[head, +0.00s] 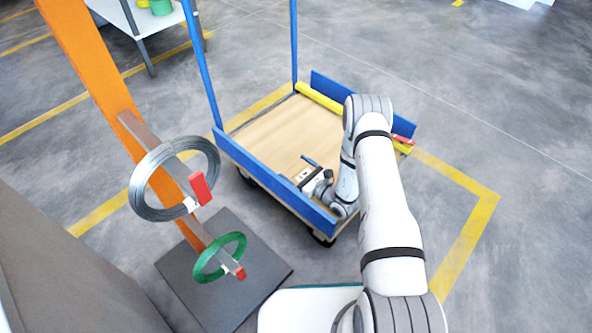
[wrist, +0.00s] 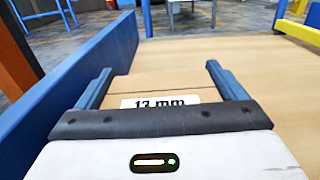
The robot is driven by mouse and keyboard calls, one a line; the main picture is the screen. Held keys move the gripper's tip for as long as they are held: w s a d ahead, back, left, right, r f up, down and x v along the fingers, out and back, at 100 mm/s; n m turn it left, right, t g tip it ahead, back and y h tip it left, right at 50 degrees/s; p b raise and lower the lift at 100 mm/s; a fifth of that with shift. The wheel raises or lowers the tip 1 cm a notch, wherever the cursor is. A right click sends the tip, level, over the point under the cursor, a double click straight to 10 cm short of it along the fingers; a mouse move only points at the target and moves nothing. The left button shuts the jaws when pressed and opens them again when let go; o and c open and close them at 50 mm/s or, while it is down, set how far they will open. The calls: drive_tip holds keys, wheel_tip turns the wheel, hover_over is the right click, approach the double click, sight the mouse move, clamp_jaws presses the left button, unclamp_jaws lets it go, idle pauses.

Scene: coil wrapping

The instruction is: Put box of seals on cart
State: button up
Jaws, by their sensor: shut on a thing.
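The box of seals (wrist: 165,88) is a brown cardboard box with a white label reading "13 mm" in the wrist view. It sits between the two blue-grey fingers of my gripper (wrist: 158,72), which is shut on it. The cart (head: 268,132) has a wooden deck, blue side rails and tall blue posts. In the head view my gripper (head: 306,170) is low over the deck's near part, close to the near blue rail. The box is mostly hidden there by my gripper. I cannot tell whether its underside touches the deck.
A yellow bar (head: 320,97) and a red item (head: 403,139) lie by the cart's far and right edges. An orange post (head: 95,70) with a grey wire coil (head: 146,205) and a green coil (head: 203,264) stands to the left. Most of the deck is clear.

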drive_tip(key=o, duration=1)
drive_tip(key=shift+o, duration=0.8)
drive_tip(key=p+v, duration=0.3)
drive_tip(key=v, duration=0.9)
drive_tip(key=shift+r, duration=0.15)
